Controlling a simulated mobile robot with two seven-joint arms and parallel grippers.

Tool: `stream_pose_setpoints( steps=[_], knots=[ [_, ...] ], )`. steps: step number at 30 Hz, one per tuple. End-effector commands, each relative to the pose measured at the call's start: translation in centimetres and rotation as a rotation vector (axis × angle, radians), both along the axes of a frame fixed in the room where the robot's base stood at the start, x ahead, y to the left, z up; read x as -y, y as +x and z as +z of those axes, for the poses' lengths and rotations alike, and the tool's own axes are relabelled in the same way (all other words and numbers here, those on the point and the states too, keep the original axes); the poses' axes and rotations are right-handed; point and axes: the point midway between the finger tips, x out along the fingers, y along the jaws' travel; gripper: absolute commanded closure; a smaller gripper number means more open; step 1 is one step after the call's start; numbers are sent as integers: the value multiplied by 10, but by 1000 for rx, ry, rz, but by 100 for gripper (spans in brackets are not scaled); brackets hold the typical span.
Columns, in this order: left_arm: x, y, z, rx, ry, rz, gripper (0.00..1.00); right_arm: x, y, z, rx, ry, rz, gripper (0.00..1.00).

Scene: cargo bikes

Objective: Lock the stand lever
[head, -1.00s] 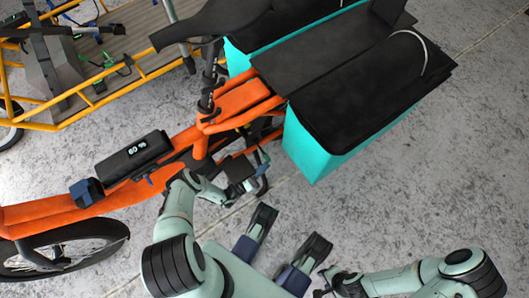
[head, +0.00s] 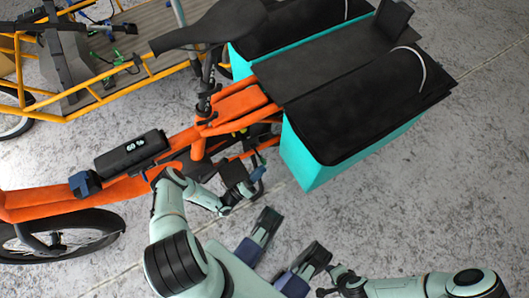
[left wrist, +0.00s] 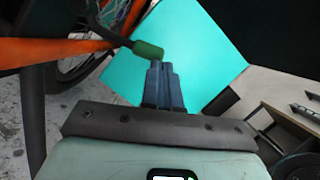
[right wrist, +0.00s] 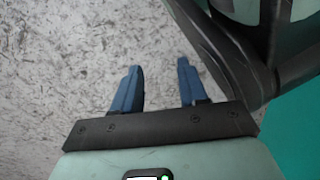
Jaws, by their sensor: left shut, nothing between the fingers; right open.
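A dark lever with a green grip (left wrist: 147,50) shows in the left wrist view, beside an orange frame tube. My left gripper (left wrist: 161,67) is shut and empty, its blue fingertips just below and right of the green grip. I cannot tell whether they touch it. My right gripper (right wrist: 158,82) is open and empty above the floor in the right wrist view.
Teal pannier boxes (head: 300,165) with black covers hang over the bike's rear, close to my left gripper. A yellow cargo bike (head: 110,72) stands at the upper left. The grey floor (head: 430,190) at the right is clear.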

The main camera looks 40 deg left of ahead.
Motion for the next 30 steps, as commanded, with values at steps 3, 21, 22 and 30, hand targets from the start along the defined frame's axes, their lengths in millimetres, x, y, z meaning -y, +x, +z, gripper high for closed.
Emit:
stream_pose_setpoints(
  steps=[3,21,22,30],
  knots=[
    [-5,1,8,-37,-96,-3,100,-1,5,4,18,-1,2,57],
    [-10,2,15,-101,-245,-3,100,-3,15,12,50,-2,5,57],
    [-10,2,15,-101,-245,-3,100,-3,15,12,50,-2,5,57],
    [-11,2,13,-101,-244,-1,100,-2,14,10,47,-2,4,57]
  ],
)
